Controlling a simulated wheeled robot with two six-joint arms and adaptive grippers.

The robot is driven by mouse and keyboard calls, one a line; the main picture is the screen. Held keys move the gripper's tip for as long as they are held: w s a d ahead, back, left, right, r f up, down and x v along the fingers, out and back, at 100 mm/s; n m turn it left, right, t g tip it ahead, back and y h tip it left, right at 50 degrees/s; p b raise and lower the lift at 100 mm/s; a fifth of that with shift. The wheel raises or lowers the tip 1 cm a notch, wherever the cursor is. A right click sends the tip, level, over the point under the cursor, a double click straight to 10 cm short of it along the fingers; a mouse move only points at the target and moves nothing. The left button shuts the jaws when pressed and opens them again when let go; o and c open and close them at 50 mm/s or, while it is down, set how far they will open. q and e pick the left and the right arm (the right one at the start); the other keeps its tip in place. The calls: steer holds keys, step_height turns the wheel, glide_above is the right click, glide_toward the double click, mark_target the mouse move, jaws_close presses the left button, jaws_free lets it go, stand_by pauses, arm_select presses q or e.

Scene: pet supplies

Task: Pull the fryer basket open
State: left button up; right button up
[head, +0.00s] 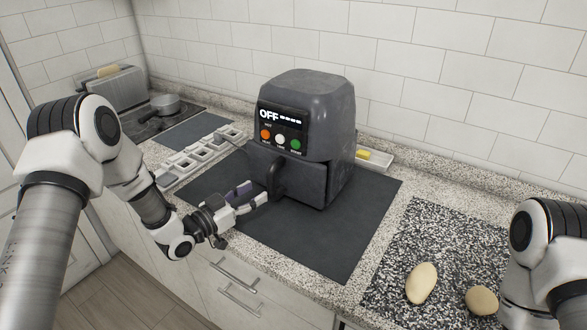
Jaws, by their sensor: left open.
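A dark grey air fryer (318,100) stands on a dark mat on the counter. Its display reads OFF, above orange, white and green buttons. The fryer basket (306,182) is the lower front part and sits in the body, with a black curved handle (275,176) on its front. My left gripper (256,192) is open, with its fingertips close to the handle from the left. I cannot tell whether a finger touches the handle. My right arm shows at the right edge, but its gripper is out of view.
The dark mat (350,235) has free room in front of the fryer. A speckled board (440,250) at the right bears two potato-like things (421,283). A white socket strip (195,160) lies left of the fryer. A pot (166,104) stands farther back left.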

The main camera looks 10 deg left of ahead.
mark_target(268, 182)
arm_select(q)
steer(key=x, duration=0.2)
steer(key=p+x, duration=0.1)
steer(key=x, duration=0.1)
steer(key=p+x, duration=0.1)
steer(key=x, duration=0.2)
steer(key=shift+r, duration=0.25)
steer(key=shift+w+f, duration=0.15)
steer(key=shift+w, duration=0.1)
steer(key=shift+s+a, duration=0.15)
steer(key=shift+s, duration=0.1)
steer(key=c, duration=0.4)
jaws_close()
